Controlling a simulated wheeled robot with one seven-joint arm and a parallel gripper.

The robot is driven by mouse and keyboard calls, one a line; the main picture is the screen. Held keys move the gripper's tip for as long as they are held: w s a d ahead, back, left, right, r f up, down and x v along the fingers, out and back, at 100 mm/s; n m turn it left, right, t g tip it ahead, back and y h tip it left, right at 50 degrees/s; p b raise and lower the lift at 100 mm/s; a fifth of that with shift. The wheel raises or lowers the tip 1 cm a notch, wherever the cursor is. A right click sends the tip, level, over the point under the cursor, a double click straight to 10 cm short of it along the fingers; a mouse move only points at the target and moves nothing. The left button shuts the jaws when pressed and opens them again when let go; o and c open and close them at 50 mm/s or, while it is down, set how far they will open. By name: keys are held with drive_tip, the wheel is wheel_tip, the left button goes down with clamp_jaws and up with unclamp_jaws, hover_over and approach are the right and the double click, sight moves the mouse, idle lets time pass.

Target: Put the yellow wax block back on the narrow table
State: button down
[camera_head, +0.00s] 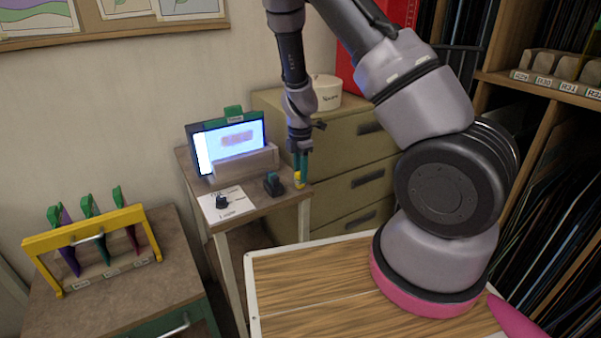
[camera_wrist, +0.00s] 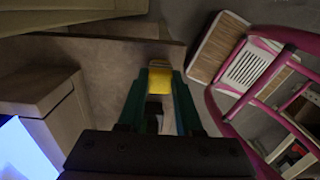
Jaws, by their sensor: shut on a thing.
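The yellow wax block (camera_head: 299,180) is small and sits between the fingertips of my gripper (camera_head: 300,167). In the wrist view it shows as a yellow block (camera_wrist: 160,79) at the ends of the green fingers of my gripper (camera_wrist: 159,86). My gripper is shut on it and points down. The narrow table (camera_head: 252,205) stands against the wall, and the block is at its right front edge. Whether the block touches the tabletop I cannot tell.
A lit screen (camera_head: 229,142) in a stand, a small dark green item (camera_head: 273,184) and a white sheet with a dark knob (camera_head: 222,201) occupy the narrow table. Filing drawers (camera_head: 345,165) stand right behind. A yellow rack (camera_head: 85,238) sits on the left cabinet.

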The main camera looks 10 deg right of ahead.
drive_tip(key=c, duration=0.6)
unclamp_jaws()
wheel_tip(320, 180, up, 21)
drive_tip(key=s+m+t+y, duration=0.1)
drive_tip(key=s+m+y, duration=0.15)
drive_tip(key=m, duration=0.35)
drive_tip(key=s+d+r+m+t, duration=0.2)
drive_tip(key=s+r+m, duration=0.4)
drive_tip(key=s+d+r+m+t, duration=0.1)
drive_tip(key=s+r+m+t, duration=0.1)
drive_tip(key=s+r+m, duration=0.5)
drive_tip(key=s+d+r+m+t, duration=0.2)
drive_tip(key=s+r+m, duration=0.4)
drive_tip(key=s+r, duration=0.1)
drive_tip(key=shift+d+m, duration=0.3)
drive_tip(key=shift+m, duration=0.1)
